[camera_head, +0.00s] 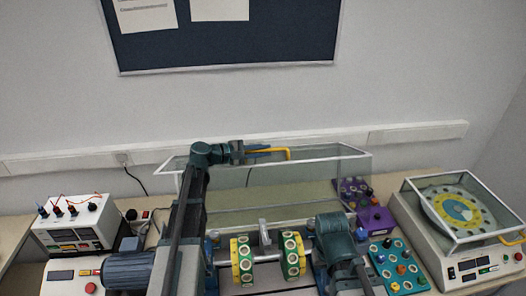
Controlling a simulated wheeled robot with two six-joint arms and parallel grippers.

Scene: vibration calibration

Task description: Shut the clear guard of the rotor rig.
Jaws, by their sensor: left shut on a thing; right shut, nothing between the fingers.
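The clear guard (322,178) of the rotor rig stands raised behind the rotor, its pale frame tilted back toward the wall. Its yellow handle (287,152) is at the top edge. My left gripper (264,153) is shut on the handle; its fingers hide part of it. The rotor's two yellow-and-green discs (243,262) sit uncovered on the shaft, below and in front of the guard. My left arm crosses the left part of the rig and hides some of it. I see a dark teal part at the rig's right side, but no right gripper fingers.
A motor (128,271) is at the rig's left. A white instrument box (78,232) with wires stands farther left. On the right are a teal tray (398,268) of small parts, a purple block (375,220) and a balance machine (470,225) under its own clear cover. The wall is behind.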

